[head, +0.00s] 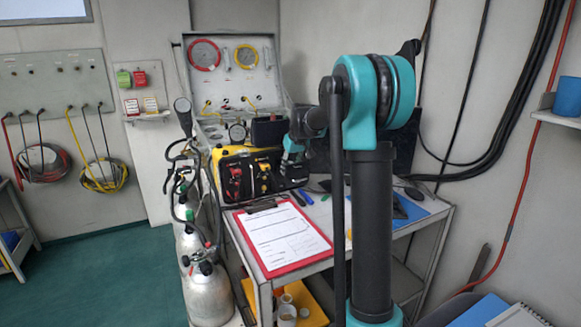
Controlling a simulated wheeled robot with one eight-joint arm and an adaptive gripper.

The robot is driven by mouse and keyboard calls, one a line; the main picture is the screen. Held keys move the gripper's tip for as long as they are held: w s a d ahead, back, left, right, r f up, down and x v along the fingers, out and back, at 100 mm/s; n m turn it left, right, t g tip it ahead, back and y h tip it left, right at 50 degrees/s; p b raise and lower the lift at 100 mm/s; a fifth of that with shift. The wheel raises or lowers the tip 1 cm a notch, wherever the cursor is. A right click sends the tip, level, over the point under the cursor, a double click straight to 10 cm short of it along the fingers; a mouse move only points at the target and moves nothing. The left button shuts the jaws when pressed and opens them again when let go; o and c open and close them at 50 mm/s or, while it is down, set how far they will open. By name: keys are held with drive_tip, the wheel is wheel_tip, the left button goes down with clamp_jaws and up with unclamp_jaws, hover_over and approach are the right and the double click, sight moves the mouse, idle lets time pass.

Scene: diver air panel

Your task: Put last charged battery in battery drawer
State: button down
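My arm reaches left and away over the table, and my gripper (292,160) is at the right end of a yellow-and-black case. The gripper is small and dark against dark things, so I cannot tell whether its fingers are open or hold anything. The case (218,156) stands at the back of the table and holds red and yellow items. A black box (269,131) sits above the case, left of my wrist. I cannot make out a battery or a battery drawer for certain.
A red clipboard (271,272) with paper lies on the table's front left. Silver gas cylinders (209,292) stand left of the table. An open gauge panel (232,75) rises behind. A blue mat (424,208) lies at right. The green floor at left is clear.

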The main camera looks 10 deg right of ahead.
drive_tip(key=c, duration=1)
unclamp_jaws()
drive_tip(key=shift+r, duration=0.1)
drive_tip(key=shift+r, duration=0.3)
drive_tip(key=v, duration=1.2)
drive_tip(key=shift+r, duration=0.25)
